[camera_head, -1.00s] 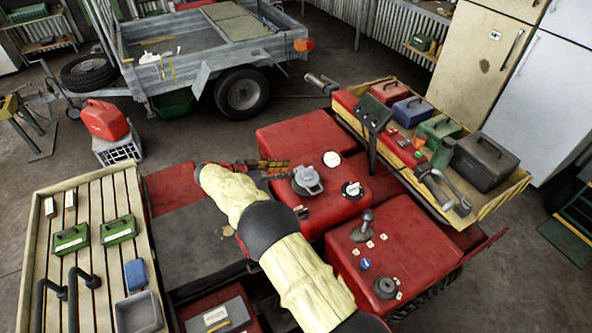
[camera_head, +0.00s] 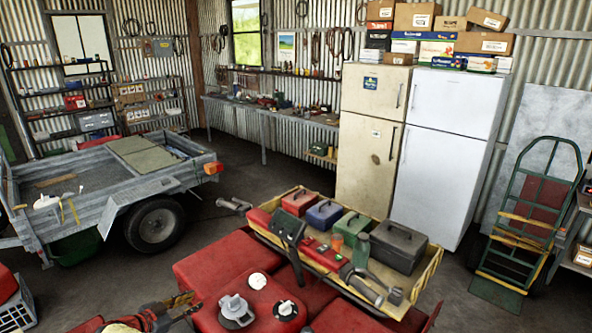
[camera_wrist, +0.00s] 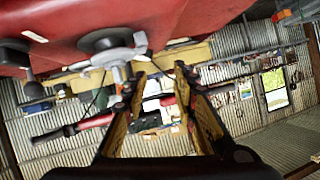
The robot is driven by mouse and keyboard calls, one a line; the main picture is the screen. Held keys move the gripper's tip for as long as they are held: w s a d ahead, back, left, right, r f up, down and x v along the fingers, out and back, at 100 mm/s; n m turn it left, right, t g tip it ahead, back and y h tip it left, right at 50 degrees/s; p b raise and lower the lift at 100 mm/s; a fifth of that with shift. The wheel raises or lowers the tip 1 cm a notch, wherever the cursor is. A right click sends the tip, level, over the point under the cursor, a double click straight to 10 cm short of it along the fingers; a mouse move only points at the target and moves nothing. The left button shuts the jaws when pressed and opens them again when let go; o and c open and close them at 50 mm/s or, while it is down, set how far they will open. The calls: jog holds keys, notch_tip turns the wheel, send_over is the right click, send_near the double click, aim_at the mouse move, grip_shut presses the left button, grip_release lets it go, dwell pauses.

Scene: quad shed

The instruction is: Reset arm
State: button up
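My gripper (camera_head: 175,308) shows at the bottom edge of the head view, beside the left end of the red quad body (camera_head: 222,262). Most of my arm is out of view. In the wrist view the two yellow-and-black fingers (camera_wrist: 160,82) stand apart with nothing held between them. The red body (camera_wrist: 190,18) and a grey cap (camera_wrist: 115,55) lie close by at the top of that view. I cannot tell whether the fingers touch them.
A rear rack (camera_head: 436,262) holds several small cases and a dark box (camera_head: 396,246). A grey trailer (camera_head: 110,205) stands at left. Two fridges (camera_head: 445,140) and a green hand truck (camera_head: 528,215) stand at back right. Bare floor (camera_head: 225,215) lies between trailer and quad.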

jog(key=s+a+f+n+y, duration=0.25)
jog(key=a+n+y, duration=0.35)
jog(key=a+y, duration=0.5)
jog(key=s+d+r+n+g+y+b, duration=0.2)
jog(key=s+d+r+n+g, duration=0.2)
jog(key=s+d+r+g, duration=0.15)
jog(key=s+d+r+h+b, duration=0.2)
jog(key=s+d, duration=0.7)
jog(key=d, duration=1.1)
jog(key=s+d+r+m+h+b, duration=0.1)
jog(key=s+d+r, duration=0.6)
jog(key=d, duration=1.4)
jog(key=s+d+r+m+h+b, duration=0.1)
jog(key=s+d+r+h+b, duration=0.3)
jog(key=s+d, duration=0.8)
jog(key=d+r, duration=0.1)
jog(key=d, duration=0.8)
jog(key=shift+s, duration=0.35)
jog(key=shift+r+g, duration=0.1)
jog(key=shift+g, duration=0.15)
